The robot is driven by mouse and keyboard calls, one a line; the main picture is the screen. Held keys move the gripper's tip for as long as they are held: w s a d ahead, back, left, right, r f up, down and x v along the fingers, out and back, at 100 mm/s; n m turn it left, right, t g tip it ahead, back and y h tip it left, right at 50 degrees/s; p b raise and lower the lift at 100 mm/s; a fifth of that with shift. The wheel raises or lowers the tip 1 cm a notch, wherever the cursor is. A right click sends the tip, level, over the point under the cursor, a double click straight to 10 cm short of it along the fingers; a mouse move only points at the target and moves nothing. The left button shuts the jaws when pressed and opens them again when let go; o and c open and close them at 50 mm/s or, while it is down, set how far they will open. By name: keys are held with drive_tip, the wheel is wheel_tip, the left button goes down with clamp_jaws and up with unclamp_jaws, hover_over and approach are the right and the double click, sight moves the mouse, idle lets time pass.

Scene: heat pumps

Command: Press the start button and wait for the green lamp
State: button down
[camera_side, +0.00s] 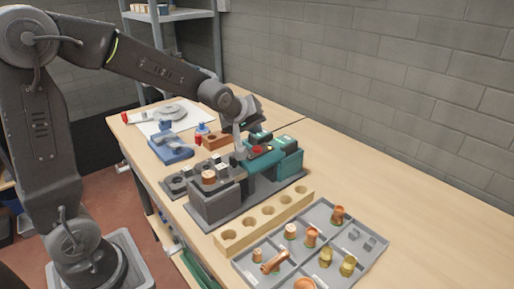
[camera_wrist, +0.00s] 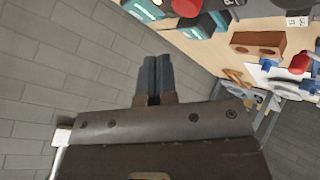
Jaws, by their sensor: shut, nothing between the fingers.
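A teal and dark grey machine (camera_side: 285,163) stands on the workbench in the side view. A red part (camera_side: 259,150), which looks like a button, shows on its top, beside small green-lit areas (camera_side: 277,145). I cannot tell which of these is the lamp or whether it is lit. In the wrist view my gripper's dark fingers (camera_wrist: 155,76) are together and empty. Part of the machine (camera_wrist: 205,24) shows at the top edge there.
A grey block fixture (camera_side: 214,205), a wooden rack with holes (camera_side: 262,220) and a grey tray of copper fittings (camera_side: 325,245) stand in front. A blue item (camera_side: 171,149) and a brown block (camera_side: 216,140) lie left. The bench at right is clear.

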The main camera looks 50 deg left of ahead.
drive_tip(key=shift+r, duration=1.25)
drive_tip(key=shift+s, duration=0.1)
drive_tip(key=s+d+m+g, duration=0.1)
drive_tip(key=s+d+m, duration=0.1)
drive_tip(key=s, duration=0.6)
drive_tip(key=s+d+m+g+h, duration=0.1)
drive_tip(key=s+d+m, duration=0.2)
drive_tip(key=s+m, duration=0.2)
drive_tip(key=s+d+r+m+g+h, duration=0.1)
drive_tip(key=s+d+m, duration=0.2)
drive_tip(key=s, duration=0.9)
drive_tip(key=shift+d+m, duration=0.2)
drive_tip(key=shift+m, duration=0.5)
